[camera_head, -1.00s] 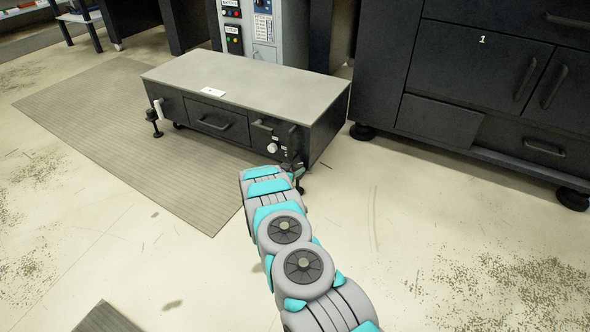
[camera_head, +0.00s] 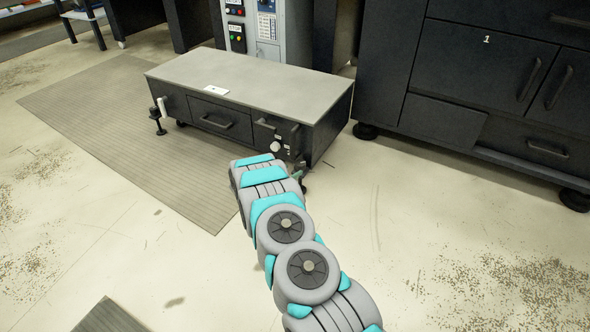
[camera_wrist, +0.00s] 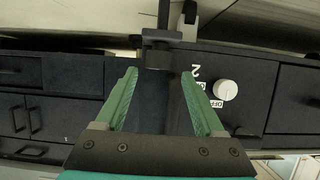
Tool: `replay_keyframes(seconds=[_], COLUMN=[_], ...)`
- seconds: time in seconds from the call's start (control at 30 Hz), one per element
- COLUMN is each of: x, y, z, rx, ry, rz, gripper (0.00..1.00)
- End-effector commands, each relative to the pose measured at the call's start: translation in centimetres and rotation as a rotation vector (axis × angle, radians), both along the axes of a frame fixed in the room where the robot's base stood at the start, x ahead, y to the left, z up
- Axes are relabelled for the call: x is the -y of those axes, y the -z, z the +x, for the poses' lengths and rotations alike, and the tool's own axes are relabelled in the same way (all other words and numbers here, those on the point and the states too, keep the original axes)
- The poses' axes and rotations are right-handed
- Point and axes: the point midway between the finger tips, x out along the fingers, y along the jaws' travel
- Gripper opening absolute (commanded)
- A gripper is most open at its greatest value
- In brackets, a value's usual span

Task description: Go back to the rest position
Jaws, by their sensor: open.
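My gripper (camera_wrist: 164,98) is open, with two green ribbed fingers spread apart in the wrist view. A dark upright handle or lever (camera_wrist: 160,52) shows beyond and between the fingertips; I cannot tell how far off it is. No object is held. In the head view my arm reaches out to the front of a low dark cabinet (camera_head: 250,72) with a grey top, and my arm mostly hides the gripper there.
A white knob (camera_wrist: 226,90) marked OFF sits right of the fingers; it also shows in the head view (camera_head: 275,147). A large dark cabinet (camera_head: 460,75) marked 1 stands at the right. A grey control panel (camera_head: 265,30) stands behind. The floor in front is open.

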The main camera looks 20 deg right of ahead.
Motion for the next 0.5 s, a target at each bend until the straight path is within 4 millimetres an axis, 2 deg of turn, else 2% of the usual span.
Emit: replay_keyframes(seconds=[0.2, 0.5], x=[-1.1, -1.2], y=[-0.69, -0.74], z=[-0.94, -1.04], rx=[0.001, 0.001], ry=[0.002, 0.002], rz=[-0.001, -0.001], gripper=[0.7, 0.7])
